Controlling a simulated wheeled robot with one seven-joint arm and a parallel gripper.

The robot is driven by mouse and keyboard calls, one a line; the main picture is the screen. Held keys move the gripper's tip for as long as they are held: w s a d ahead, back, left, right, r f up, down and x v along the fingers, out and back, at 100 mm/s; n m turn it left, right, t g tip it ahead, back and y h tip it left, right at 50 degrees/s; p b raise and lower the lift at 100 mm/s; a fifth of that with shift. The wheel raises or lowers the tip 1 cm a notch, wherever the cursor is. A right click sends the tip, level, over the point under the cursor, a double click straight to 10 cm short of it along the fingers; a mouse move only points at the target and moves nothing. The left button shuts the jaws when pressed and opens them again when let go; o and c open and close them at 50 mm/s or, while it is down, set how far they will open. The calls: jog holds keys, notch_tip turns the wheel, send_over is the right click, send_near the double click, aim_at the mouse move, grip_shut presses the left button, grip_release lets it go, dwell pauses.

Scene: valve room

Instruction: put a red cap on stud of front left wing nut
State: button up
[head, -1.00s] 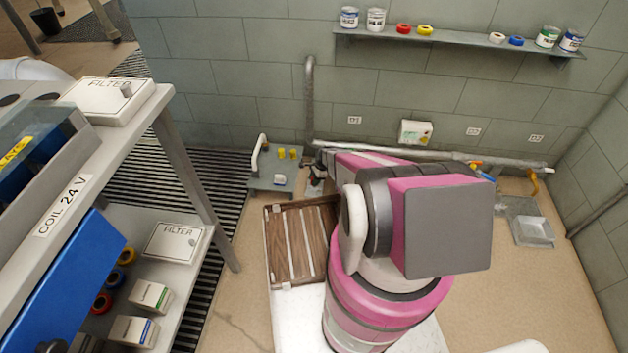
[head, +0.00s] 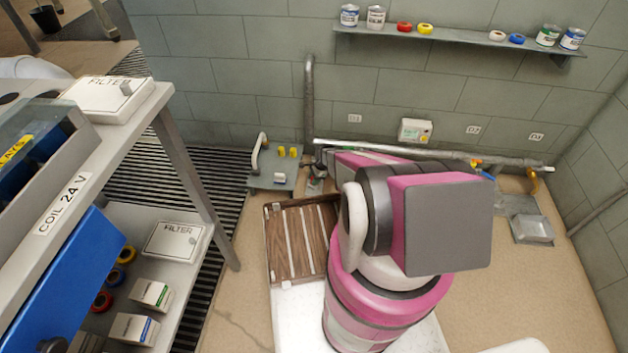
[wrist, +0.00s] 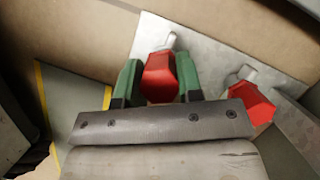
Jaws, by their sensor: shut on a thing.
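My gripper (wrist: 159,80) shows in the wrist view with two green fingers. It is shut on a red cap (wrist: 160,76) between the fingertips. A pale metal piece (wrist: 170,41) shows just beyond the held cap; I cannot tell whether the cap touches it or sits on a stud. A second red cap (wrist: 250,105) is to the right, outside the fingers, beside another pale metal wing (wrist: 241,76). Both are over a light grey plate (wrist: 205,58). In the head view, my arm hides most of the gripper and the spot where it works, by the wall.
A grey plate (head: 262,181) with a white handle and small yellow pieces lies left of the work spot. A wooden slatted crate (head: 298,245) is on the floor. A pipe (head: 430,152) runs low along the wall. A bench with a blue drawer (head: 70,285) stands at left.

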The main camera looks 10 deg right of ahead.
jog(key=shift+f, duration=0.25)
dwell(0.5)
jog(key=o, duration=1.5)
jog(key=shift+r, duration=0.1)
jog(key=shift+r, duration=3.7)
jog(key=s+r+n+h, duration=0.1)
jog(key=s+r+n, duration=0.4)
jog(key=r, duration=0.8)
jog(key=s+r+n+h, duration=0.2)
jog(key=s+r+n, duration=0.3)
jog(key=s+r, duration=0.4)
jog(key=s+r+n+t+h, duration=0.1)
jog(key=s+r+n, duration=0.4)
jog(key=r, duration=1.4)
jog(key=shift+s+n, duration=0.3)
jog(key=shift+s, duration=0.9)
